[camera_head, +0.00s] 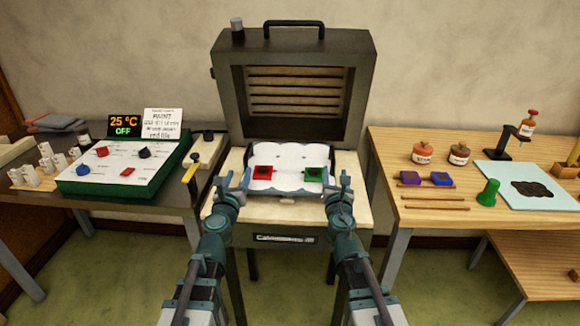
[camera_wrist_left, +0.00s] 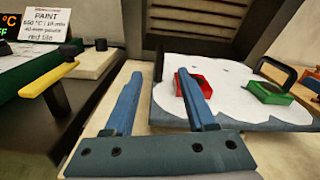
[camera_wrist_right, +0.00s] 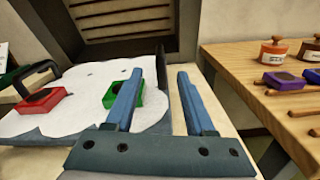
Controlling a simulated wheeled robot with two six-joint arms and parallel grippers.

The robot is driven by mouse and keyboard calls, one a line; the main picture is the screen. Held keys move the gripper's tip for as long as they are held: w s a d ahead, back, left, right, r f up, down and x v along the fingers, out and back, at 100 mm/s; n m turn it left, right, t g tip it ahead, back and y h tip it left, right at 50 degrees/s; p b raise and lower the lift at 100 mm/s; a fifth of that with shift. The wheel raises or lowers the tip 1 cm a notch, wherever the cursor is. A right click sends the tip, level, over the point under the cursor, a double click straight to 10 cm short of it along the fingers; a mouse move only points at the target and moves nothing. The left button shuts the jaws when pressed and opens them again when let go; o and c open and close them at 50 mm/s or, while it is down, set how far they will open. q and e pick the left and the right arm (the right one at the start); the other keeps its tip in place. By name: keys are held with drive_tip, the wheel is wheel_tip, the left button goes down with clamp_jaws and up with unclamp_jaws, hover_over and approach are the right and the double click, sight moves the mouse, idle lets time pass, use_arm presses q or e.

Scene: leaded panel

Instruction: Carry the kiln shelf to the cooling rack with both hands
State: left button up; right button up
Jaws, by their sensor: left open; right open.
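The kiln shelf (camera_head: 288,190) lies in the open kiln (camera_head: 362,75), covered by a white sheet with a wavy edge (camera_head: 290,158). On the sheet sit a red frame (camera_head: 263,172) at left and a green frame (camera_head: 313,174) at right, each with a dark middle. My left gripper (camera_wrist_left: 160,82) is open, its fingers around the shelf's left edge region. My right gripper (camera_wrist_right: 160,80) is open at the shelf's right edge. Dark loop handles show, the right one (camera_wrist_left: 272,75) and the left one (camera_wrist_right: 36,76); whether the fingers straddle a handle is unclear. I cannot pick out a cooling rack.
At left, a table holds a green-edged control board (camera_head: 118,172), a temperature display (camera_head: 126,125) and a yellow-handled lever (camera_head: 190,172). At right, a wooden table (camera_head: 440,215) holds jars, coloured blocks, a green piece (camera_head: 488,192) and a pale blue mat (camera_head: 505,170). A lower wooden surface (camera_head: 545,265) stands below it.

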sight(246, 156)
use_arm(q)
drive_tip(key=w, duration=0.8)
drive_tip(key=w+d, duration=0.1)
drive_tip(key=w, duration=0.3)
drive_tip(key=shift+w+d, duration=0.1)
drive_tip(key=shift+w, duration=0.15)
use_arm(e)
drive_tip(key=w, duration=0.8)
drive_tip(key=w+d, duration=0.1)
drive_tip(key=w, duration=0.3)
drive_tip(key=shift+w, duration=0.25)
use_arm(q)
clamp_jaws()
use_arm(e)
clamp_jaws()
